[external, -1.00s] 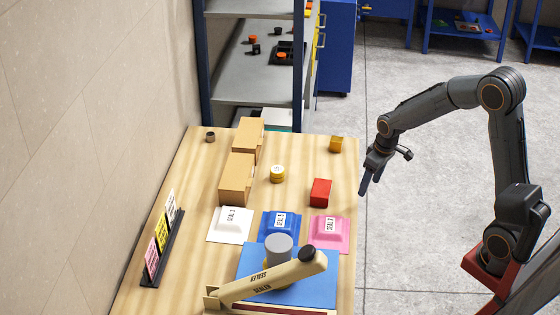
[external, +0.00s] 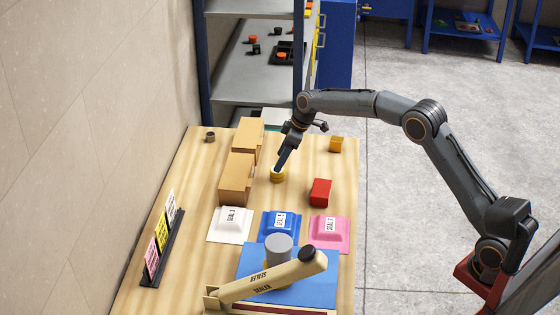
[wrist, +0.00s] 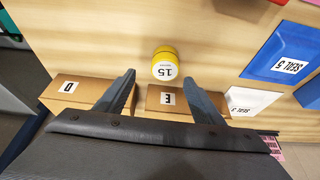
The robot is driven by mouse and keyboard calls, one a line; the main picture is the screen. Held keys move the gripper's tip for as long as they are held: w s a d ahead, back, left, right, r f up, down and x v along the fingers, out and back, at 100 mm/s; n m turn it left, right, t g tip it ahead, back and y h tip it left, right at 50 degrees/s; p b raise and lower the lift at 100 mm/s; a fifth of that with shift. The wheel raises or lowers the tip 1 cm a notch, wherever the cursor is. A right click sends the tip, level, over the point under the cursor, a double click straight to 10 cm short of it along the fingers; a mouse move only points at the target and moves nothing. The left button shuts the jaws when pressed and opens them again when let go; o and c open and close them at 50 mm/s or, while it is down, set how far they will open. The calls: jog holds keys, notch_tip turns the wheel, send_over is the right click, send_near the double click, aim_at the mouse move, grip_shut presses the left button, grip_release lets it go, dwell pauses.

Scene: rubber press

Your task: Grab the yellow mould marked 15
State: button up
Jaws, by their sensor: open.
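The yellow mould (wrist: 165,63) is a short yellow cylinder with a white top marked 15, standing on the wooden table. In the external view the mould (external: 277,177) is partly hidden behind my fingers. My gripper (wrist: 158,80) is open and empty. In the wrist view the mould shows between and just beyond the two fingertips. In the external view my gripper (external: 277,173) points down over the mould; I cannot tell the exact height gap.
Two cardboard boxes marked D (wrist: 68,87) and E (wrist: 167,99) stand beside the mould. A red block (external: 320,192), a yellow block (external: 336,144), white (external: 230,225), blue (external: 268,226) and pink (external: 343,233) seal pieces and a sealer press (external: 270,278) are nearby.

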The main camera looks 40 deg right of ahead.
aim_at(277, 174)
jog(key=x, duration=0.2)
jog(key=p+x, duration=0.1)
jog(key=s+p+x, duration=0.1)
jog(key=x, duration=0.1)
jog(key=shift+w+a+f, duration=0.1)
jog(key=shift+f, duration=0.35)
jog(key=c, duration=1.3)
jog(key=shift+r, duration=0.15)
